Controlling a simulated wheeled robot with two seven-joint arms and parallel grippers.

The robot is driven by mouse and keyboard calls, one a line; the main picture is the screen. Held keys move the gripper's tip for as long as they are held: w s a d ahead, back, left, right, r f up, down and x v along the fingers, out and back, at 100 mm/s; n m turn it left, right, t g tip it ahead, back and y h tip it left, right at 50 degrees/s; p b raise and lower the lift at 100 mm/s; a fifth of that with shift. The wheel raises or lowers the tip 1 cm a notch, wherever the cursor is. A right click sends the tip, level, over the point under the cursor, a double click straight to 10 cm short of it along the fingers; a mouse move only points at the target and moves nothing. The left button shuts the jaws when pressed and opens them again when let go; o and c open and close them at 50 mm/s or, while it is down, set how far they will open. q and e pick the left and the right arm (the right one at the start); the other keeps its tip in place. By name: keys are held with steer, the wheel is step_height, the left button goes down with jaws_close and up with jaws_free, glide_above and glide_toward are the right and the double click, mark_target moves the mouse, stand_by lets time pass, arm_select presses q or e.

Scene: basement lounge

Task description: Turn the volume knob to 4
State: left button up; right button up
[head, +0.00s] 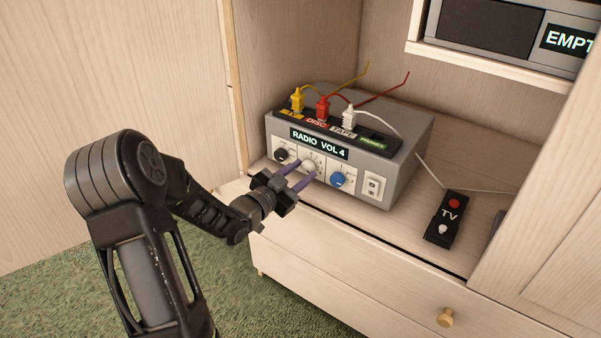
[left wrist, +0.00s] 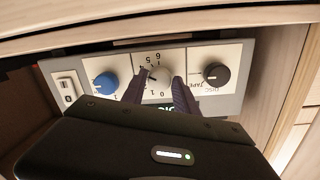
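The grey radio unit (head: 412,150) stands in the cabinet. Its display (head: 319,144) reads "RADIO VOL 4". The pale volume knob (head: 308,167) is the middle one on the front, with a numbered scale around it. It also shows in the left wrist view (left wrist: 158,75), where the panel appears upside down. My left gripper (head: 304,173) is at the front panel. In the left wrist view its two fingers (left wrist: 160,80) are spread, one on each side of the volume knob, with small gaps visible. My right gripper is not in view.
A black knob (head: 282,155) and a blue knob (head: 339,180) flank the volume knob; a white switch (head: 373,186) is at right. Yellow, red and white plugs with cables stand on top. A TV remote (head: 442,220) lies on the shelf. Drawers are below.

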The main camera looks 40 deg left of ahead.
arm_select(q)
steer(key=o, duration=0.4)
steer(key=shift+c, duration=0.2)
steer(key=shift+s, duration=0.1)
steer(key=s+p, duration=0.1)
steer(key=s, duration=0.6)
steer(key=shift+s+r+p, duration=0.25)
steer(key=shift+s+p, duration=0.05)
